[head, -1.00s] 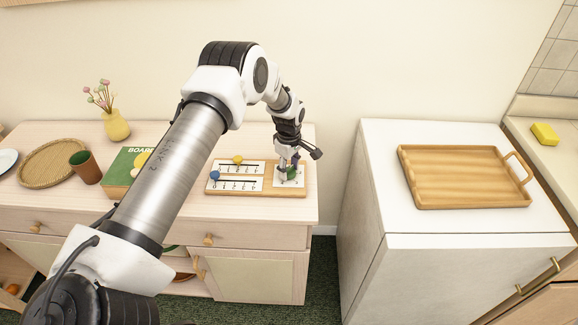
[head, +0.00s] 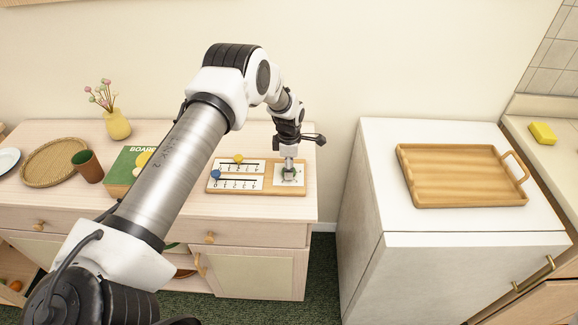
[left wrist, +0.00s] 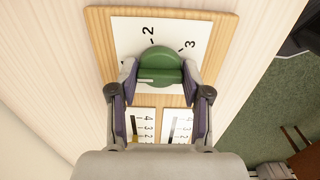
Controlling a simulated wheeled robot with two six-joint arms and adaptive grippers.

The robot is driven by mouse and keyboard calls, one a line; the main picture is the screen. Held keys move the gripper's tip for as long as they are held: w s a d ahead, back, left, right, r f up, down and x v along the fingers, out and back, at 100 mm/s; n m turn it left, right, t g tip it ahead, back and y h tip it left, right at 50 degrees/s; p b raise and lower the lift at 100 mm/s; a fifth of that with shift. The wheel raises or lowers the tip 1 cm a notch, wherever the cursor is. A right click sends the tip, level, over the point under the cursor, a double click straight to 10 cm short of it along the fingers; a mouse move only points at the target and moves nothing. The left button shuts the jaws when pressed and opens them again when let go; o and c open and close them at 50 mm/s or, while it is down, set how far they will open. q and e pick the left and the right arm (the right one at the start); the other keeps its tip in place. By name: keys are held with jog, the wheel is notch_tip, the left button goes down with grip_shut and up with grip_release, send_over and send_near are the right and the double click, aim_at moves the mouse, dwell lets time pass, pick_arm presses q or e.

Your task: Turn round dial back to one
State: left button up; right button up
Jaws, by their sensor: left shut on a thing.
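The green round dial (left wrist: 158,62) sits on a white card (left wrist: 128,32) on the wooden board (left wrist: 98,30), which lies on the light wood cabinet. In the left wrist view, a white line on its grip bar points left. The 2 and 3 print above and to the upper right of the dial; no 1 is visible, and the left finger covers part of that side. My left gripper (left wrist: 158,76) is shut on the dial's bar, one finger at each end. In the head view, the gripper (head: 289,173) points down and mostly hides the dial. My right gripper is not in view.
The board also carries a yellow slider (head: 238,159) and a blue slider (head: 216,175) on numbered scales. A green box (head: 122,165), brown cup (head: 88,168), woven tray (head: 55,160) and yellow vase (head: 117,125) stand left. A wooden tray (head: 455,172) lies on the white cabinet right.

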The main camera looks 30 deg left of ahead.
pick_arm(q)
jog(key=shift+s+f, duration=0.2)
jog(key=o, duration=1.2)
jog(key=shift+w+r, duration=0.1)
jog(key=shift+r, duration=0.2)
notch_tip(320, 180, up, 12)
jog(key=shift+f, duration=0.2)
